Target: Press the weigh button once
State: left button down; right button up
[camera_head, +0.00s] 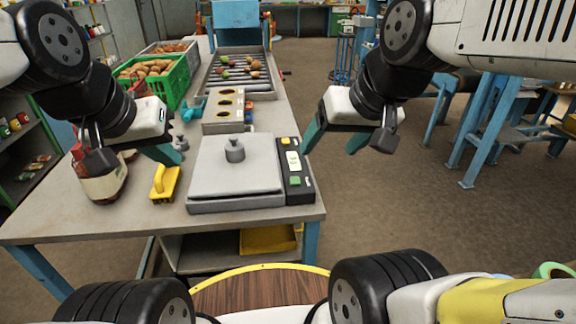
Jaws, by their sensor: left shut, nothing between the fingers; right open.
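A grey weighing scale (236,170) stands at the table's near right corner, with a small grey weight (235,150) on its plate. A dark button panel (296,190) runs along the scale's right side. It carries a yellow button (286,142), a pale label or display (293,161) and a green button (295,181). I cannot tell which one is the weigh button. My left gripper (174,154) is shut and empty, left of the scale. My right gripper (334,142) is open and empty, just right of the panel, apart from the buttons.
A yellow-handled tool (165,183) and a brown-and-white sack or jar (103,181) are left of the scale. Behind it are a tray with round holes (224,110), a green crate of potatoes (178,83) and a roller tray (261,82).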

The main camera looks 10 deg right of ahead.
grip_shut()
dwell(1.5)
